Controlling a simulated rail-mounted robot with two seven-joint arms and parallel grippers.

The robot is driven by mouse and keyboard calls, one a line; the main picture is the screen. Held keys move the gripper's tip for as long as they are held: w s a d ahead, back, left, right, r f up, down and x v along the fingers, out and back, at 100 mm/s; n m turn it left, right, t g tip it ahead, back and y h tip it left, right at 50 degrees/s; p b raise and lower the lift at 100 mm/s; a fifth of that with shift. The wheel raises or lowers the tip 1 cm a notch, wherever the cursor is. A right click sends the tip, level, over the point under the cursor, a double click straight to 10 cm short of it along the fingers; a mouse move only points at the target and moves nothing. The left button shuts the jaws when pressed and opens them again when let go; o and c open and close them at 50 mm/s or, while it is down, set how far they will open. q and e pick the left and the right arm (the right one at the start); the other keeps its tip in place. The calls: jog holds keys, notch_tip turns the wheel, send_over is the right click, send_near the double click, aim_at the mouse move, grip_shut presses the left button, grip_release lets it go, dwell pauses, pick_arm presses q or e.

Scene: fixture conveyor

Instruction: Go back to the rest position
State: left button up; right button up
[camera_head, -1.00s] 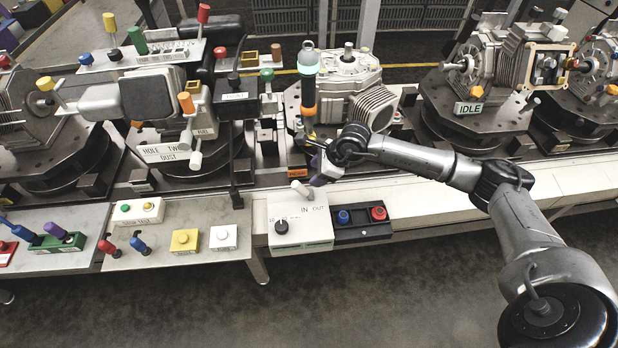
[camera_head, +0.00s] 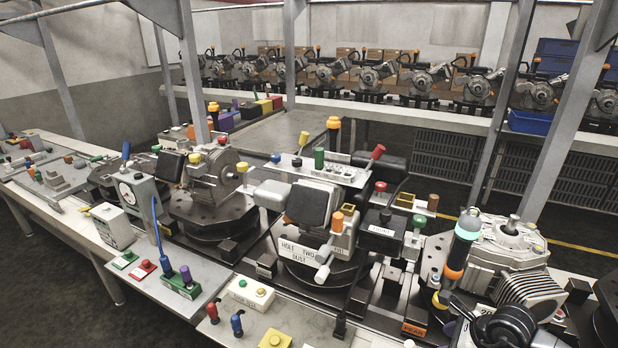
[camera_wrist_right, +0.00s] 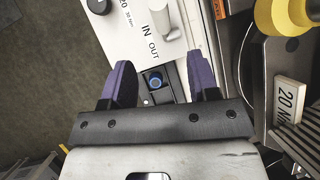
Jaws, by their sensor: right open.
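My right gripper (camera_wrist_right: 159,62) is open, with its two purple fingers apart and nothing between them. In the right wrist view it is above a white IN/OUT control box (camera_wrist_right: 138,40) and a dark button box with a blue button (camera_wrist_right: 155,82), which shows in the gap between the fingers. In the head view part of my right arm (camera_head: 498,328) shows at the lower right edge, in front of a grey gearbox housing (camera_head: 510,250). My left gripper is in neither current view.
A dark post with a pale green top and orange band (camera_head: 461,245) stands close to my right arm. A 20 N label (camera_wrist_right: 289,100) and a yellow round part (camera_wrist_right: 285,15) lie right of the fingers. A HOLE TWO DUST station (camera_head: 300,252) is left of the post.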

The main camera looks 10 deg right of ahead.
jog(key=w+a+r+m+t+y, duration=0.3)
jog(key=r+m+t, duration=0.15)
jog(key=r, duration=0.35)
jog(key=w+a+r+m+t+y, duration=0.2)
jog(key=w+r+m+t+y, duration=0.1)
jog(key=r+t, duration=0.4)
notch_tip(320, 180, up, 10)
jog(key=d+m+t+h, duration=0.2)
jog(key=m+t+h, duration=0.45)
jog(key=m, duration=0.45)
jog(key=s+a+f+m+g+h, duration=0.3)
jog(key=s+f+m+g, duration=0.4)
jog(key=f+m, duration=0.35)
jog(key=s+a+f+m+g+h, duration=0.4)
jog(key=s+f+m+g, duration=0.25)
jog(key=f+m, duration=0.4)
jog(key=s+a+f+m+g+y, duration=0.25)
jog(key=s+a+f, duration=0.25)
jog(key=s+f, duration=0.45)
jog(key=s+a+f+m+g+y, duration=0.15)
jog(key=s+a+f+g, duration=0.4)
jog(key=s, duration=0.75)
notch_tip(320, 180, up, 30)
jog(key=d+t+p, duration=0.1)
jog(key=t+p, duration=0.1)
jog(key=p, duration=2.9)
jog(key=shift+w+d+r+n, duration=0.15)
jog(key=shift+w+d+n, duration=0.15)
jog(key=shift+w+n, duration=0.1)
